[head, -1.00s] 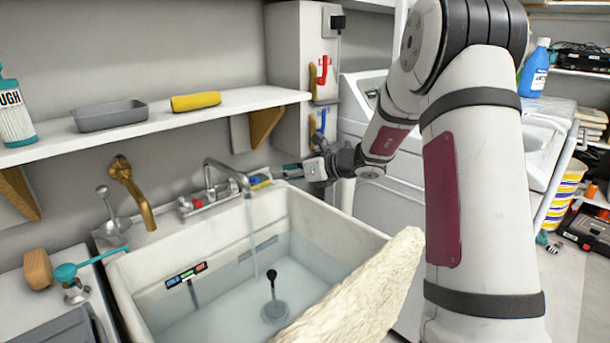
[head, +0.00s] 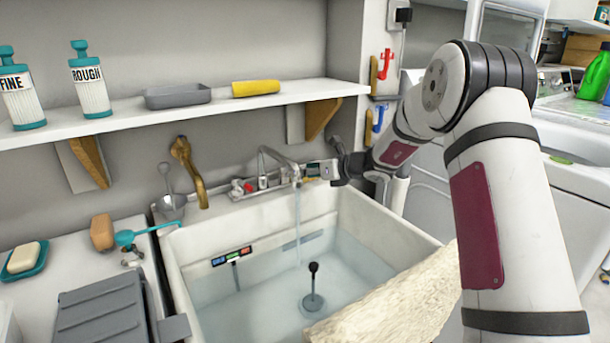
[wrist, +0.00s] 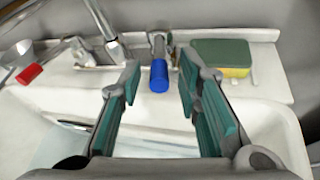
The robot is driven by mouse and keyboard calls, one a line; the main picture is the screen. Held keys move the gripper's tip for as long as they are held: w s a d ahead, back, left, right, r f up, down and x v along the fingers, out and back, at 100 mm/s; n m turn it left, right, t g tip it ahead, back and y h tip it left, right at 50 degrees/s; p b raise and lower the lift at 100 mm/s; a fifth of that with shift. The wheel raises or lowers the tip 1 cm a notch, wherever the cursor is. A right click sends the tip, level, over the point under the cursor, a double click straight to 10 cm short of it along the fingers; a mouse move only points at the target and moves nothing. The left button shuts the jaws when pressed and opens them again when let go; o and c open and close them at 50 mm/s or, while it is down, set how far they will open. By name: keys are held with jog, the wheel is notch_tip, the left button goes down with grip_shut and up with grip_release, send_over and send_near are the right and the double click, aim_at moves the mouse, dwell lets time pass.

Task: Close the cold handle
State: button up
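The blue cold handle (wrist: 159,76) is in the middle of the wrist view, on the faucet base at the sink's back edge. My gripper (wrist: 159,84) is open, with one teal-padded finger on each side of the handle and gaps showing between pads and handle. In the head view my gripper (head: 320,171) is just right of the faucet spout (head: 280,160), and I cannot make out the blue handle there. A stream of water (head: 298,225) runs from the spout into the sink. The red handle (wrist: 29,74) is at the left; it also shows in the head view (head: 249,187).
A green and yellow sponge (wrist: 222,57) lies right of the handle on the sink ledge. The sink (head: 400,235) holds water and a black-knobbed plug (head: 313,285). A shelf (head: 225,100) hangs above, and a brass tap (head: 187,170) stands left.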

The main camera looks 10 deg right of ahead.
jog(key=shift+w+a+f, duration=0.25)
jog(key=shift+w+a, duration=0.15)
jog(key=shift+w, duration=0.15)
grip_shut()
jog(key=a+m+h+b, duration=0.1)
jog(key=b, duration=0.3)
jog(key=a+m+t+h+b, duration=0.1)
jog(key=b, duration=0.3)
jog(key=shift+s+m+h, duration=0.3)
jog(key=shift+s+h, duration=0.1)
jog(key=shift+a+r, duration=0.1)
jog(key=shift+a, duration=0.05)
grip_release()
